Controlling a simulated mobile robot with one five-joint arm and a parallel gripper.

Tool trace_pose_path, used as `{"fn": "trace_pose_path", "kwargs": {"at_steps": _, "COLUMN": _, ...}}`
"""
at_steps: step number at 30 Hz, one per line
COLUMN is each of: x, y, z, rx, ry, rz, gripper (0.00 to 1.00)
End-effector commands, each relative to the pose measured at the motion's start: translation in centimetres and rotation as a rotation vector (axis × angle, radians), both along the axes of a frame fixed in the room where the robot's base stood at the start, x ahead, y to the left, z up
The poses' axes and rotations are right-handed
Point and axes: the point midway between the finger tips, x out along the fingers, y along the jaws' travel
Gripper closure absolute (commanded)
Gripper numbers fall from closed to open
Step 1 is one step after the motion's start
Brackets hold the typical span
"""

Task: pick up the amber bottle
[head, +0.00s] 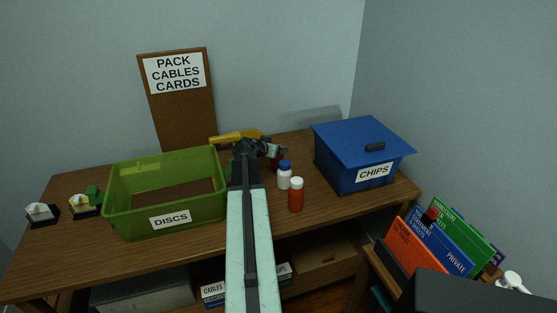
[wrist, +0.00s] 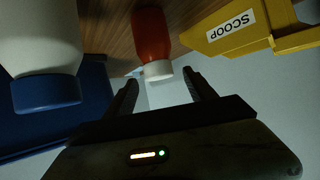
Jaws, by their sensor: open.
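An amber bottle (wrist: 152,35) with a white cap shows upside down in the wrist view, ahead of my gripper (wrist: 160,80). Its cap lies in line with the gap between the open fingers, and I see no contact. In the head view my gripper (head: 274,150) is over the back of the desk, and a dark red-brown bit of a bottle (head: 277,163) shows just below it, mostly hidden. Another orange-amber bottle (head: 296,196) with a white cap stands upright nearer the front edge.
A white bottle (head: 284,179) with a blue cap stands between the amber ones; it is close on the left in the wrist view (wrist: 38,40). A yellow scoop (head: 232,137) lies behind. A green bin (head: 172,221) is left, a blue lidded box (head: 345,172) right.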

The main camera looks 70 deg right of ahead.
Motion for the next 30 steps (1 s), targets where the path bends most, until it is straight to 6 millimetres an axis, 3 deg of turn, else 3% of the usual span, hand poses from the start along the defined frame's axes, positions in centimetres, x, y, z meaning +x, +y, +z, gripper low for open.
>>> {"fn": "trace_pose_path", "kwargs": {"at_steps": 5, "x": -0.1, "y": -0.7, "z": -0.6, "rx": 0.0, "ry": 0.0, "rz": -0.001, "gripper": 0.36}}
{"fn": "trace_pose_path", "kwargs": {"at_steps": 13, "x": -0.3, "y": -4.4, "z": -3.3, "rx": 0.0, "ry": 0.001, "rz": -0.003, "gripper": 0.36}}
{"fn": "trace_pose_path", "kwargs": {"at_steps": 20, "x": -0.5, "y": -4.7, "z": -3.1, "rx": -0.001, "ry": 0.001, "rz": -0.002, "gripper": 0.36}}
{"fn": "trace_pose_path", "kwargs": {"at_steps": 27, "x": -0.5, "y": -4.7, "z": -3.0, "rx": -0.001, "ry": 0.001, "rz": -0.002, "gripper": 1.0}}
{"fn": "trace_pose_path", "kwargs": {"at_steps": 30, "x": -0.5, "y": -4.7, "z": -3.0, "rx": -0.001, "ry": 0.002, "rz": -0.003, "gripper": 1.0}}
